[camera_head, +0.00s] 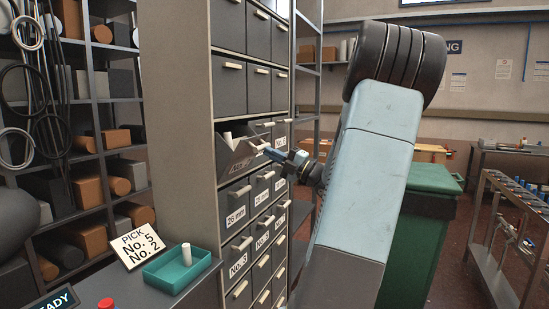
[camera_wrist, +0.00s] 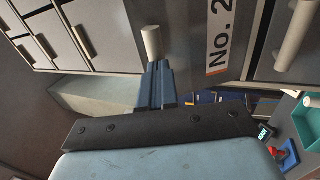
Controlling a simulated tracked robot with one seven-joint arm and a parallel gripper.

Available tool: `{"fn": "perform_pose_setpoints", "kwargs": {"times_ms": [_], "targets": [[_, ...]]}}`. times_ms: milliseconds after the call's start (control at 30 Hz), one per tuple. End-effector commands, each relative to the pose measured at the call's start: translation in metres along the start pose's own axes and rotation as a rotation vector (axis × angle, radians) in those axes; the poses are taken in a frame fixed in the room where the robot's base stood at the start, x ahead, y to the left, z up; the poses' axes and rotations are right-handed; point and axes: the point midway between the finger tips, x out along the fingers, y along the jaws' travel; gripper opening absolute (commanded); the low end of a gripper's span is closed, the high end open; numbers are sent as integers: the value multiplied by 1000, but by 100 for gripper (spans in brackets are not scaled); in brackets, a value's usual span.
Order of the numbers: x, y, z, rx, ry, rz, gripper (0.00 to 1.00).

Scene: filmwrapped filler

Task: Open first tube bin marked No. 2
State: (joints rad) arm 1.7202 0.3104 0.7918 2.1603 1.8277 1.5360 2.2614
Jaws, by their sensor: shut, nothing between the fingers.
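The tube bin with the "No. 2" label (camera_wrist: 218,42) fills the top of the wrist view, and its pale round handle (camera_wrist: 151,42) stands beside the label. In the head view a dark bin (camera_head: 238,156) sticks out of the cabinet, pulled open, with a white tube (camera_head: 227,138) inside; its label is mostly unreadable. My gripper (camera_head: 269,152) is at the front of this bin. In the wrist view its blue fingers (camera_wrist: 157,84) are together with nothing between them, right at the handle's end; I cannot tell whether they touch it.
The cabinet (camera_head: 196,75) holds several other shut bins with pale handles. A green bin (camera_head: 430,190) stands behind my arm.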

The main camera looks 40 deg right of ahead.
Motion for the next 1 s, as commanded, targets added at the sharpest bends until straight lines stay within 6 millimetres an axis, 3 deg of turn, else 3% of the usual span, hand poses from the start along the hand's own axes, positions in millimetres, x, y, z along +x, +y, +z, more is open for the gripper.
{"fn": "perform_pose_setpoints", "kwargs": {"times_ms": [467,633,1000], "targets": [[-8,-2,0,1,3,1,0],[-27,-7,1,4,8,0,0],[-97,-8,2,5,9,1,0]]}}
